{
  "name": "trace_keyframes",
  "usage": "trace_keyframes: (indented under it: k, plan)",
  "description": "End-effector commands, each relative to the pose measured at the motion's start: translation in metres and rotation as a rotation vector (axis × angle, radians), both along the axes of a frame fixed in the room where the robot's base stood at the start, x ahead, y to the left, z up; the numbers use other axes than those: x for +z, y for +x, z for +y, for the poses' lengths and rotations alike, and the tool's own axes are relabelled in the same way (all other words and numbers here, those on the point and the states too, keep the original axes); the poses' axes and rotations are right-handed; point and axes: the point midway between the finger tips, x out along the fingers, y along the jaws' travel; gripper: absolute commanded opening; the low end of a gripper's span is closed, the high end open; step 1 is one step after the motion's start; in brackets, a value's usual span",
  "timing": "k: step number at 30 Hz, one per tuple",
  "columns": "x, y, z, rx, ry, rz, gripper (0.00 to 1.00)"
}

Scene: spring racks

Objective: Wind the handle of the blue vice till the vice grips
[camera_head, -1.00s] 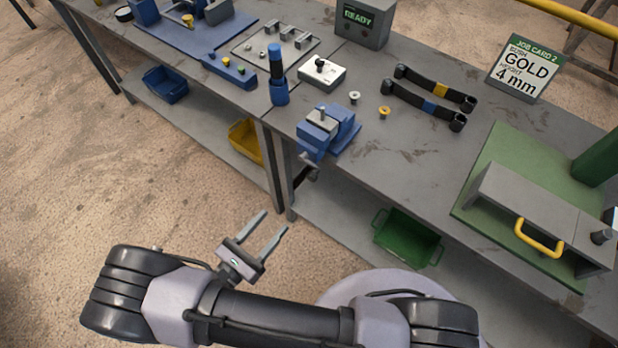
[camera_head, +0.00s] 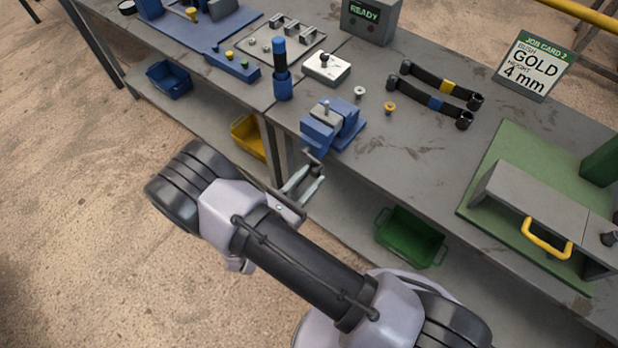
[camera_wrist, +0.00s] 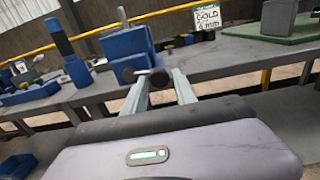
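The blue vice (camera_head: 333,124) stands at the front edge of the grey bench, with a grey block between its jaws at the top. Its dark handle (camera_head: 314,163) sticks out from the front, over the bench edge. The vice also shows in the wrist view (camera_wrist: 127,48), with the handle's dark round end (camera_wrist: 158,79) just ahead of my fingers. My gripper (camera_head: 305,182) is below and in front of the vice, close to the handle. Its two fingers are apart in both views, with nothing clearly held between them. I cannot tell whether a finger touches the handle.
A blue upright cylinder (camera_head: 281,72) stands left of the vice. Two small bushes, one silver (camera_head: 359,92) and one gold (camera_head: 389,107), lie to its right. A green bin (camera_head: 411,238) sits on the lower shelf.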

Motion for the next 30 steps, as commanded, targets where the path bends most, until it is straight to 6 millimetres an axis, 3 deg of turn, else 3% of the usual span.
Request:
trace_keyframes:
  k: [1, 4, 5, 17, 30]
  plan:
    - [0.000, 0.000, 0.000, 0.000, 0.000, 0.000, 0.21]
    - [0.000, 0.000, 0.000, 0.000, 0.000, 0.000, 0.01]
    - [0.000, 0.000, 0.000, 0.000, 0.000, 0.000, 0.00]
    - [-0.005, 0.000, 0.001, -0.001, 0.054, -0.042, 0.00]
    - [-0.026, 0.005, 0.007, -0.001, 0.345, -0.269, 0.00]
